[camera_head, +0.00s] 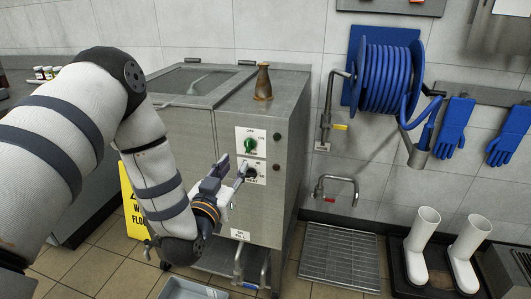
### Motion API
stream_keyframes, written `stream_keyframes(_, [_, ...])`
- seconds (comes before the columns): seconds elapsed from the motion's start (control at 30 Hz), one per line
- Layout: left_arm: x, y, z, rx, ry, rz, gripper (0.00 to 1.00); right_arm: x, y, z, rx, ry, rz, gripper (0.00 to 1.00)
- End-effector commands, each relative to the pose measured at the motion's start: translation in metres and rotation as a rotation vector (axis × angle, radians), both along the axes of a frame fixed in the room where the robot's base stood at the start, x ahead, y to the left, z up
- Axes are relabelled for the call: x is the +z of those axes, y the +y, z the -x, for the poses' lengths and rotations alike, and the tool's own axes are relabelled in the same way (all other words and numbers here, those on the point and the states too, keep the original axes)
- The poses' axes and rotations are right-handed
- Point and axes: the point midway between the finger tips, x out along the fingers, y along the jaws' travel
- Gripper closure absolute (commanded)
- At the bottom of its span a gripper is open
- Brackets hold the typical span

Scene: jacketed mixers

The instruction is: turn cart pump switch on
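A steel cart cabinet (182,132) stands in the middle of the camera_head view. Its front panel has a green rotary switch (250,144) on a white plate with OFF and ON marks. Below it is a black switch (251,172) on a second white plate; the small print is too fine to read, so I cannot tell which is the pump switch. My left gripper (233,166) is in front of the panel, close to the black switch and below the green one. Its fingers look apart, with nothing seen between them. Contact with the black switch cannot be told. My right gripper is not in view.
A brown metal vessel (263,83) stands on the cabinet top. A yellow floor sign (131,205) is behind my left arm. A blue hose reel (384,78) and blue gloves (455,127) hang on the wall. White boots (423,245) stand at right, beside a floor grate (341,258).

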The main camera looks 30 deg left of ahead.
Motion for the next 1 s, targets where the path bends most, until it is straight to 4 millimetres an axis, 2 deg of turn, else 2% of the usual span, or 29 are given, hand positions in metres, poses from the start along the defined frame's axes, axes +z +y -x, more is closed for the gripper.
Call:
stream_keyframes(0.3, [-0.004,0.018,-0.075,-0.001,0.006,0.001,0.70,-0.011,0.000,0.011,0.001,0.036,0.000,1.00])
stream_keyframes(0.43, [-0.004,0.022,-0.095,-0.002,0.009,0.002,0.70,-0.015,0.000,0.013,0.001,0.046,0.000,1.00])
stream_keyframes(0.57, [-0.003,0.024,-0.104,-0.002,0.008,0.002,0.70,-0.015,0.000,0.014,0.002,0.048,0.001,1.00])
stream_keyframes(0.77, [-0.001,0.024,-0.104,-0.003,0.007,0.003,0.70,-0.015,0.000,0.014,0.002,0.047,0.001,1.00])
stream_keyframes(0.8, [-0.001,0.024,-0.104,-0.003,0.008,0.003,0.72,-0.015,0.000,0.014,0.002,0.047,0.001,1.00])
stream_keyframes(0.93, [-0.002,0.024,-0.104,-0.003,0.008,0.003,1.00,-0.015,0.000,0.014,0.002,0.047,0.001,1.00])
stream_keyframes(1.0, [-0.002,0.024,-0.104,-0.003,0.008,0.003,1.00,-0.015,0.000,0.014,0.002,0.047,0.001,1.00])
